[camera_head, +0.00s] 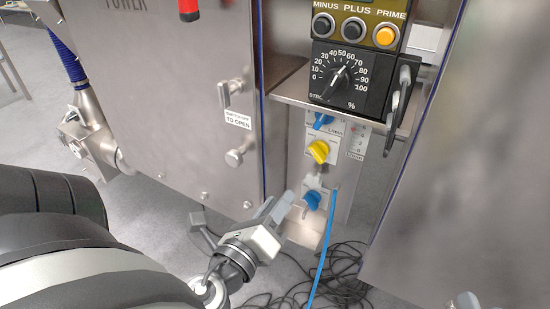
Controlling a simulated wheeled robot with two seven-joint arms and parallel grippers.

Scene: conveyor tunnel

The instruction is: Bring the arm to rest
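My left arm comes in from the lower left, and its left gripper (279,201) points up and to the right in front of the machine. Its two fingers stand apart with nothing visible between them. The fingertips are just left of the lower blue knob (312,200); I cannot tell whether they touch its panel. My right gripper is not recognisable in this view.
A yellow knob (319,151) and an upper blue knob (323,121) sit above on the panel. A black dial box (350,80) overhangs them. A steel cabinet door (180,90) stands left, another steel panel (465,150) right. Black cables (335,285) lie on the floor.

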